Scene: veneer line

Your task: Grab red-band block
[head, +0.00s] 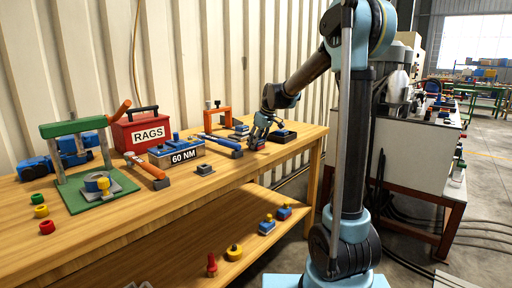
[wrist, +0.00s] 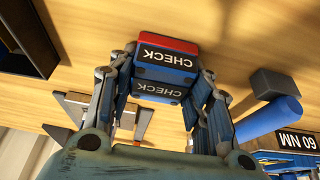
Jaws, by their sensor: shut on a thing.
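A blue block with a red band along one edge (wrist: 168,43) is between the fingers of my gripper (wrist: 165,78) in the wrist view. Its dark labels read CHECK twice, upside down in the picture. The fingers press on its left and right sides. In the head view my gripper (head: 258,139) is low at the right part of the wooden bench, and a bit of red shows at its tip. My fingers hide most of the block there. I cannot tell whether it touches the bench top.
A black tray (head: 290,137) stands right beside my gripper. A blue-handled hammer (head: 222,142), a 60 NM box (head: 178,157) and an orange clamp (head: 216,110) are to the left. Small parts, including a blue block (head: 267,227), sit on the lower shelf.

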